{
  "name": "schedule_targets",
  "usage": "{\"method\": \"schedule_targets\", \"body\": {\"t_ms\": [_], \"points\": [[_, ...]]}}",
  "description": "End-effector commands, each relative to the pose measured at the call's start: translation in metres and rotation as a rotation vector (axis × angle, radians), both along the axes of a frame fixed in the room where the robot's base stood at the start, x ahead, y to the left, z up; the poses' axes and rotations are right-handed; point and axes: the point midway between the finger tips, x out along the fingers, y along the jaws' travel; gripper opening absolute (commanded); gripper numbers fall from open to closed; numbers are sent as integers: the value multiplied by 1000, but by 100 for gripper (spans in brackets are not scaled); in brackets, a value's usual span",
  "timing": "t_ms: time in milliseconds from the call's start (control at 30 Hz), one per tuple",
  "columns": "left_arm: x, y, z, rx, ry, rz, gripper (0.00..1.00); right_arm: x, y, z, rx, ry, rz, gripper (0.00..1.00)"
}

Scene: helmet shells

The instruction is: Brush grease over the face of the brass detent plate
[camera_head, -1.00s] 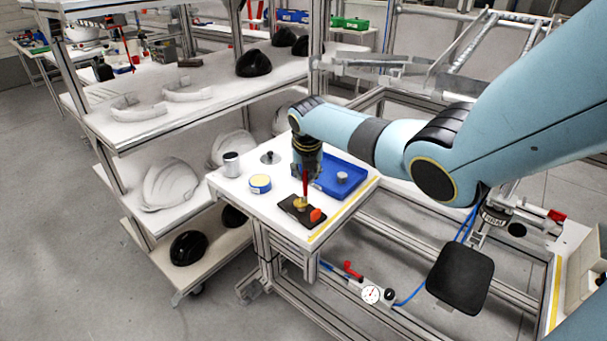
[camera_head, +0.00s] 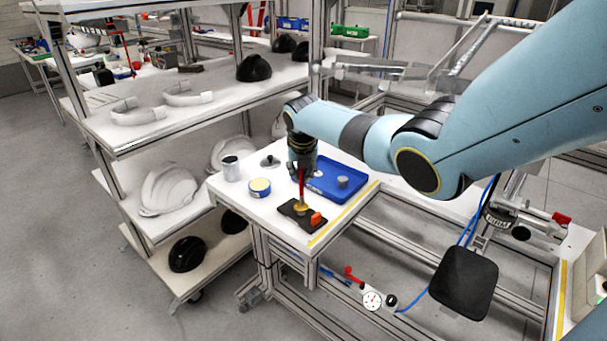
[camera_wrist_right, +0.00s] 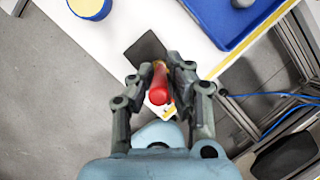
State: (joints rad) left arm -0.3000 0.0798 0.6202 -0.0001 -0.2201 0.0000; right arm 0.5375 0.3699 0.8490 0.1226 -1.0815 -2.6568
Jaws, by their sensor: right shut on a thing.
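My right gripper (camera_head: 301,172) is shut on a red-handled brush (camera_head: 302,184) above the white bench. The brush is roughly upright and its lower end is at the brass detent plate (camera_head: 300,208), on a dark block (camera_head: 290,208). The brush hides part of the brass face; I cannot tell exact contact or how much grease is on it. In the right wrist view, the brush's red handle end (camera_wrist_right: 159,92) sits between both fingers over the dark block (camera_wrist_right: 147,50). A tin with a yellow top (camera_head: 260,186) stands left of the block. My left gripper is not in view.
An orange-red piece (camera_head: 317,218) sits at the block's right end. A blue tray (camera_head: 330,192) with a grey piece lies behind it. A white-grey can (camera_head: 231,168) and a dark-knobbed lid (camera_head: 270,161) stand at the back left. A shelf rack (camera_head: 140,133) with helmet shells is on the left.

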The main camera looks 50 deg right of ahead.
Motion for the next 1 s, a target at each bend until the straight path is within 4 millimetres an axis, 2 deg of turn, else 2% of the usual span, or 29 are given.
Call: {"method": "schedule_targets", "body": {"t_ms": [400,1000], "points": [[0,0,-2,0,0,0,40,5,7,-2,1,2,0,0],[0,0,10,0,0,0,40,6,22,1,2,1,0,0]]}}
